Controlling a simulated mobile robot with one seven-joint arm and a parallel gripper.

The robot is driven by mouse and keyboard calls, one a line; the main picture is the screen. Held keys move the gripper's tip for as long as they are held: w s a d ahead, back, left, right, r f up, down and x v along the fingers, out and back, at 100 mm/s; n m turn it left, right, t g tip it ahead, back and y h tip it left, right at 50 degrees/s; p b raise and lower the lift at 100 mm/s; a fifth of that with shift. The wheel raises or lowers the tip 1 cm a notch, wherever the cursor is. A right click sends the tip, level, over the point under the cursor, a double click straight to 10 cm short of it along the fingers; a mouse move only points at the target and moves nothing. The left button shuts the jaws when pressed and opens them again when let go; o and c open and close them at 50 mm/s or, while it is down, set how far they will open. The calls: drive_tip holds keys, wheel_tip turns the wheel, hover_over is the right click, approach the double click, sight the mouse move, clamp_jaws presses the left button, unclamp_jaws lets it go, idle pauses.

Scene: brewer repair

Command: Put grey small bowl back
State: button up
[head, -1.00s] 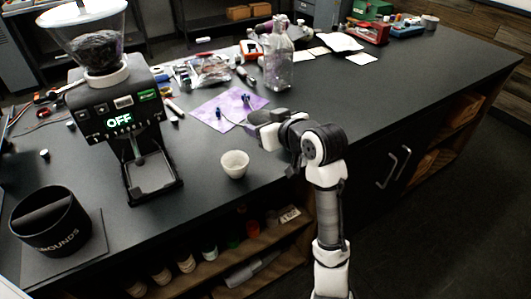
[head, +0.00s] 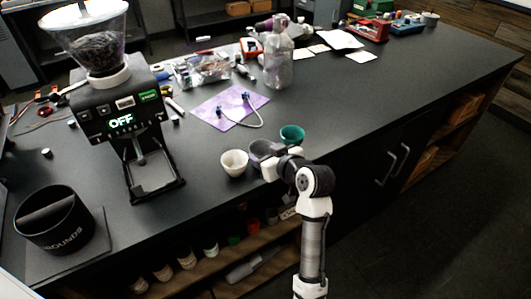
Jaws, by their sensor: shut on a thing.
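The grey small bowl (head: 260,149) is on or just above the black counter near its front edge, between a white bowl (head: 234,163) and a teal bowl (head: 292,135). My gripper (head: 268,162) is at the grey bowl's near side and is shut on it. The fingers and part of the grey bowl's near side are hard to make out behind my wrist. I cannot tell whether the bowl's base touches the counter.
A grinder reading OFF (head: 125,125) stands to the left, with a black grounds bin (head: 55,222) beside it. A purple mat (head: 222,108) with a cable lies behind the bowls, and a clear bottle (head: 279,62) stands farther back.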

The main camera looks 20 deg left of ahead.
drive_tip(key=shift+f, duration=0.1)
drive_tip(key=shift+f, duration=0.15)
drive_tip(key=o, duration=0.8)
drive_tip(key=shift+o, duration=0.2)
drive_tip(key=shift+r, duration=0.3)
drive_tip(key=shift+s+d, duration=0.15)
drive_tip(key=shift+d, duration=0.1)
drive_tip(key=b+v, duration=0.4)
drive_tip(key=v, duration=0.7)
drive_tip(key=shift+s, duration=0.2)
drive_tip(key=shift+d+r, duration=0.1)
